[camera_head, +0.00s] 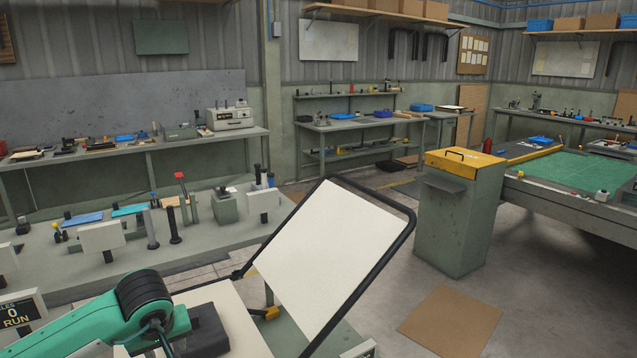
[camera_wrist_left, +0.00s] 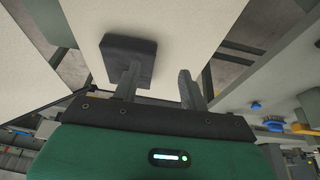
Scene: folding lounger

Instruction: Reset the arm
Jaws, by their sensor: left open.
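The folding lounger has a white back panel (camera_head: 325,260) in a black tubular frame, raised at a slant. A pale lower panel (camera_head: 238,322) lies in front of it, with a dark block (camera_head: 205,333) on it. My left arm's green link enters at lower left and partly covers this area; its gripper cannot be made out there. In the left wrist view, my left gripper (camera_wrist_left: 158,80) has its two fingers apart with nothing between them. A dark block (camera_wrist_left: 127,52) on a pale panel shows just beyond the left finger; contact cannot be told. My right gripper is not in view.
A grey bench (camera_head: 200,240) with tools and small plates runs behind the lounger at left. A green-grey cabinet (camera_head: 458,215) with a yellow top stands at right, beside a green-matted table (camera_head: 580,177). A brown sheet (camera_head: 450,320) lies on the floor.

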